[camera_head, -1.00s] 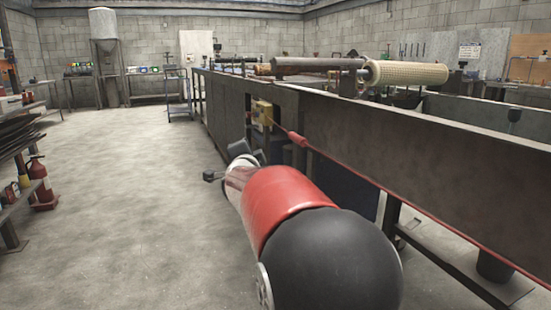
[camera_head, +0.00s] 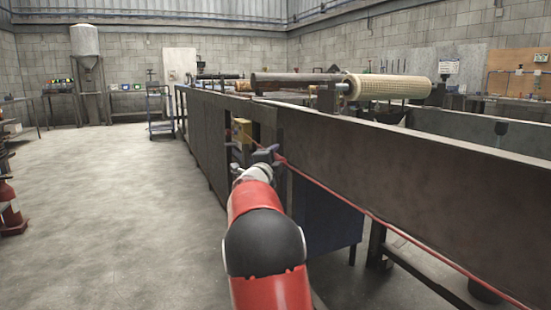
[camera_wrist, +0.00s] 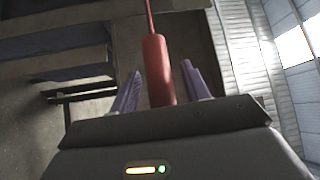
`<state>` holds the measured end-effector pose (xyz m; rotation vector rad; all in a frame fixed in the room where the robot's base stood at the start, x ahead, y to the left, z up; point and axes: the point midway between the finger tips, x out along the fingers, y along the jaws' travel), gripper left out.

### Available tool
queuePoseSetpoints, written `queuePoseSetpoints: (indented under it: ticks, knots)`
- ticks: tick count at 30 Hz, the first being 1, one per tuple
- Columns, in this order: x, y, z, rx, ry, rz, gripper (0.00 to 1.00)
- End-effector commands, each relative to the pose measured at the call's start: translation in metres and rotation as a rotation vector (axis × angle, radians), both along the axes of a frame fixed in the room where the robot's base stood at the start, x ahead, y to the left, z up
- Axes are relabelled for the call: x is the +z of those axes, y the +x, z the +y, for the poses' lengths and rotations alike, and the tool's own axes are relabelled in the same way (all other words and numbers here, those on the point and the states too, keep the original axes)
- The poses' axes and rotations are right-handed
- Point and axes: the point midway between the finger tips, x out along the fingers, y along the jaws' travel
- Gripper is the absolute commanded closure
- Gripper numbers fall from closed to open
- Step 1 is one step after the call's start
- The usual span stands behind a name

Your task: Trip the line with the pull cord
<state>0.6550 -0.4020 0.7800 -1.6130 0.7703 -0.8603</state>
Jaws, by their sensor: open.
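The red pull cord (camera_head: 400,232) runs along the side of the long dark machine frame, from the yellow switch box (camera_head: 241,131) towards the lower right. In the wrist view the thin cord (camera_wrist: 149,16) leads into a thick red grip (camera_wrist: 158,72). My gripper (camera_head: 256,160) is at the frame's side, just below the switch box in the head view. Its two fingers (camera_wrist: 161,72) are open, one on each side of the red grip, with gaps showing between. In the head view my gripper and arm hide most of the grip.
The long machine frame (camera_head: 390,165) fills the right side, with a pale mesh tube (camera_head: 388,87) on top. A blue panel (camera_head: 325,215) and legs stand under it.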

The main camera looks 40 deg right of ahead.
Motion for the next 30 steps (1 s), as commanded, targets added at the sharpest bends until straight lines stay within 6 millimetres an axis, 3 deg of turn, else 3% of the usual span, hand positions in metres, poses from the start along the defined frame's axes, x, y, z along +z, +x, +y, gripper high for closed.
queuePoseSetpoints:
  ticks: [7, 18, 25, 30]
  knots:
    - [0.000, 0.000, -0.001, 0.000, 0.000, 0.000, 0.55]
    - [0.000, 0.000, -0.001, 0.001, 0.001, 0.001, 1.00]
    - [0.000, 0.002, 0.004, 0.002, 0.001, 0.000, 1.00]
    - [0.001, 0.009, 0.030, 0.006, 0.001, -0.001, 1.00]
